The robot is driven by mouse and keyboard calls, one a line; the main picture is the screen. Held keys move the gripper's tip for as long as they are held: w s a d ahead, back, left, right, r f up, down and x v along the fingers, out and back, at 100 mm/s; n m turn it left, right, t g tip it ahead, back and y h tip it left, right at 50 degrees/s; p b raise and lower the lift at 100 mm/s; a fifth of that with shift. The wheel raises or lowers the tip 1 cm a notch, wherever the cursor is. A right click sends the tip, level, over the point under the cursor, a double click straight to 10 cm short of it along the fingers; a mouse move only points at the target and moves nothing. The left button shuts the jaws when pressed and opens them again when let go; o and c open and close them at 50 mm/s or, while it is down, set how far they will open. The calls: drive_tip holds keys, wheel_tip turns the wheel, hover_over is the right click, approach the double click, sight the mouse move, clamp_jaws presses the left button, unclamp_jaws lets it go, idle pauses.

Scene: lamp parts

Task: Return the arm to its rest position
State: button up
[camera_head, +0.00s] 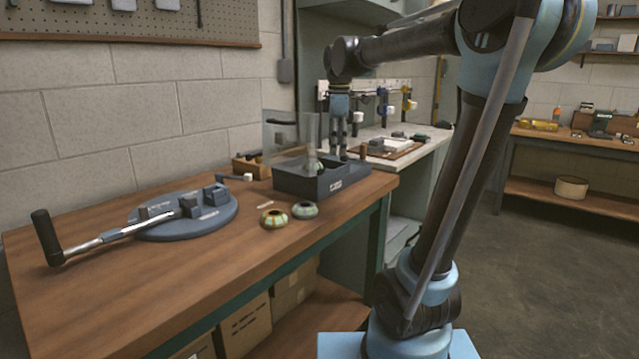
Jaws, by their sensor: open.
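My gripper (338,155) hangs pointing down at the right rear of the dark grey box (330,184) on the wooden bench. Its fingers are apart, and I see nothing between them. The view does not show whether the fingertips touch the box. A clear panel (283,135) stands upright at the box's left side. A greenish round part lies inside the box, partly hidden. Two small ring-shaped parts, one amber (273,218) and one pale green (304,209), sit on the bench in front of the box.
A round grey fixture (190,225) with a long black-handled lever (47,238) fills the bench's left part. A pale counter (425,150) with a framed board lies beyond.

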drive_tip(key=s+d+f+m, duration=0.4)
drive_tip(key=s+f+m, duration=0.2)
drive_tip(key=s+f, duration=0.2)
drive_tip(key=s+d+f+m+t, duration=0.1)
drive_tip(key=s+d+f+m, duration=0.4)
drive_tip(key=s+f, duration=0.3)
drive_tip(key=s+d+f+m, duration=0.5)
drive_tip(key=s+f, duration=0.3)
drive_tip(key=f, duration=0.3)
drive_tip(key=shift+m+t, duration=0.3)
drive_tip(key=shift+m, duration=0.6)
